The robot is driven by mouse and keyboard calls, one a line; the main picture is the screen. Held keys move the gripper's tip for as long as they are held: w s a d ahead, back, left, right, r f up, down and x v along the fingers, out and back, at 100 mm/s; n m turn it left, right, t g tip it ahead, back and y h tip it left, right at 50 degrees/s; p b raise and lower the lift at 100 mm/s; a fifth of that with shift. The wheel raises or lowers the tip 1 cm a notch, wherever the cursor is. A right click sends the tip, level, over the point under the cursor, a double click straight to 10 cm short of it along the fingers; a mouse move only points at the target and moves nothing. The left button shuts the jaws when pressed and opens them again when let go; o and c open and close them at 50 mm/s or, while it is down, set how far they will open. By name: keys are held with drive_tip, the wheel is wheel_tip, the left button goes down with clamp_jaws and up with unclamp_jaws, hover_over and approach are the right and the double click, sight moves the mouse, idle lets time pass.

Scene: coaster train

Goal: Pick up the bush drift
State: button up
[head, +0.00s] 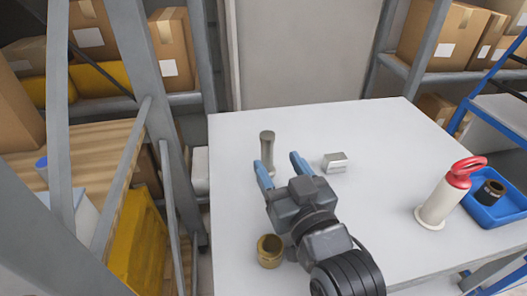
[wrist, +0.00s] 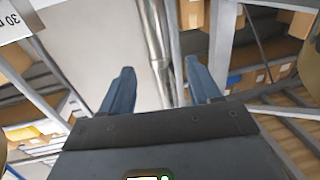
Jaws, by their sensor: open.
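The bush drift, seemingly the grey metal stepped cylinder (head: 267,148), stands upright on the white table (head: 375,125), left of its middle. My gripper (head: 278,163) is open, its two blue fingers pointing at the drift from the near side. In the head view the drift shows just beyond the fingertips, nearer the left one. I see no contact.
A small metal block (head: 335,162) lies right of my gripper. A brass bush (head: 270,251) stands near the front left. A cream tool with a red ring handle (head: 438,200) and a blue tray (head: 508,211) holding a dark ring are at right. Shelving flanks the table.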

sight(270, 145)
drive_tip(key=shift+p+x, duration=0.55)
drive_tip(key=shift+x, duration=3.35)
drive_tip(key=shift+d+r, duration=0.1)
drive_tip(key=shift+d, duration=0.1)
drive_tip(key=shift+c, duration=0.3)
clamp_jaws()
